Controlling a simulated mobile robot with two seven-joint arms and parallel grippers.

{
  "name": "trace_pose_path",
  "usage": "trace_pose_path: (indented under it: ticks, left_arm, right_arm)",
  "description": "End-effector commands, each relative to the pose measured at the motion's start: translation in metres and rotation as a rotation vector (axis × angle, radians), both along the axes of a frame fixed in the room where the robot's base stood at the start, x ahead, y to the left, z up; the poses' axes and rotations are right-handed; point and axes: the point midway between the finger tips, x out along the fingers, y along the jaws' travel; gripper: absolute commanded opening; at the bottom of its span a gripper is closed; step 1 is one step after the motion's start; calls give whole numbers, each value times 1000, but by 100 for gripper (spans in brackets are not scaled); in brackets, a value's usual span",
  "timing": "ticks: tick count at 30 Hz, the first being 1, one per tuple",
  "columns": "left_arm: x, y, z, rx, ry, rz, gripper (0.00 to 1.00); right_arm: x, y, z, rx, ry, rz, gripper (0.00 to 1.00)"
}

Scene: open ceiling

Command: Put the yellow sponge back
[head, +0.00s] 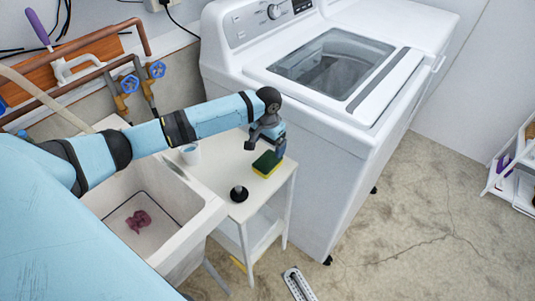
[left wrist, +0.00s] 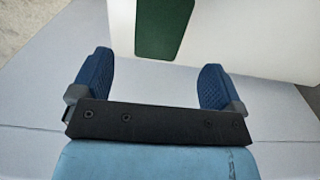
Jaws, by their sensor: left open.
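The sponge (head: 267,164), yellow with a dark green top, lies on the small white side table (head: 215,177) near its right edge. Its green face also shows at the top of the left wrist view (left wrist: 163,28). My left gripper (head: 265,146) is just above and behind the sponge in the head view. In the left wrist view its two blue fingers (left wrist: 155,82) are spread wide with nothing between them, and the sponge lies beyond the fingertips. My right gripper is not in view.
A sink (head: 190,222) holding a crumpled pinkish cloth (head: 138,221) is at left. A white washing machine (head: 320,130) stands close on the right. The floor at right is mostly clear.

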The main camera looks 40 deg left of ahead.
Motion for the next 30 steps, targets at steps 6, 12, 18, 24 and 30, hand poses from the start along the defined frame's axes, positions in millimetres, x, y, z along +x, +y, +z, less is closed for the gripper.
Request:
trace_pose_path:
  ticks: [6, 12, 18, 24, 30]
  left_arm:
    - [0, 0, 33, 0, -1, 1, 93]
    - [0, 0, 40, 0, 0, 0, 93]
    - [0, 0, 40, 0, 0, 0, 93]
    - [0, 0, 40, 0, 0, 0, 93]
    - [0, 0, 39, 0, 1, 0, 93]
  right_arm:
    - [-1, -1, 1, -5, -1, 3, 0]
    - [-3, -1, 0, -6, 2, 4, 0]
    - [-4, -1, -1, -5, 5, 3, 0]
    - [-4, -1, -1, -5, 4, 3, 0]
    - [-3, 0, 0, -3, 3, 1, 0]
